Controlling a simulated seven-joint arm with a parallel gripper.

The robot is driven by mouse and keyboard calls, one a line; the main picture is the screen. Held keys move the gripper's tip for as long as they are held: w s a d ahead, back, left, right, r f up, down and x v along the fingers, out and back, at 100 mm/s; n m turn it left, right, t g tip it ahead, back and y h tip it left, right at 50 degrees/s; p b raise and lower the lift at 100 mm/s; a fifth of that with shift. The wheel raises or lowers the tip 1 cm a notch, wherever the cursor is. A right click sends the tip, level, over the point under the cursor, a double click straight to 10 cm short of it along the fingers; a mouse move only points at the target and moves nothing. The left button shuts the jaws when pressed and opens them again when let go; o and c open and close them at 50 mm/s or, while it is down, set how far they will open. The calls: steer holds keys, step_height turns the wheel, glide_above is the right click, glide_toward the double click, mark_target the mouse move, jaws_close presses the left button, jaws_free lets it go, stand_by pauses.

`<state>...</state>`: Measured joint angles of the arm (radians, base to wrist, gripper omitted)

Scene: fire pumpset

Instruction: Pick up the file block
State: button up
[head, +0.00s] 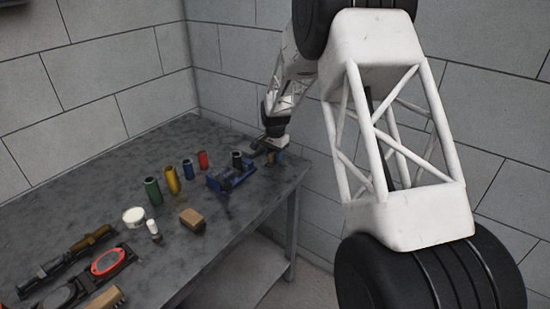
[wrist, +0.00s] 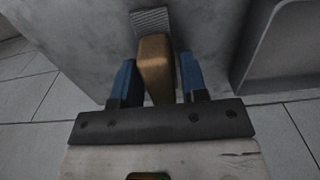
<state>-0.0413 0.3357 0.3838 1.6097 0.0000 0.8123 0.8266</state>
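A tan wooden block with a grey ridged strip at its far end, which I take to be the file block (wrist: 156,62), lies between the two blue fingers of my gripper (wrist: 158,76) in the wrist view. One finger is on each side of it, close to its sides. Whether both fingers touch it is unclear. Its near end is hidden by the dark gripper bar. In the head view my gripper (head: 275,153) is low at the far right corner of the workbench (head: 95,170). The block is too small there to make out clearly.
Left of my gripper stand a blue tool (head: 232,175) and red (head: 203,160), blue (head: 188,169), yellow (head: 172,180) and green (head: 153,191) cylinders. A brown block (head: 192,219) and a white round tub (head: 134,217) are nearer. Walls close in the bench's back.

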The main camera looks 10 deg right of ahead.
mark_target(275, 153)
jaws_close()
steer(key=shift+r, duration=0.2)
steer(key=shift+r, duration=0.5)
steer(key=shift+s+r, duration=0.2)
steer(key=shift+r, duration=0.4)
steer(key=shift+s+r, duration=0.2)
steer(key=shift+r, duration=0.35)
steer(key=s, duration=0.5)
steer(key=s+r, duration=0.1)
steer(key=s, duration=0.9)
steer(key=shift+s+d+r, duration=0.1)
steer(key=shift+d+r, duration=0.05)
steer(key=shift+d, duration=0.15)
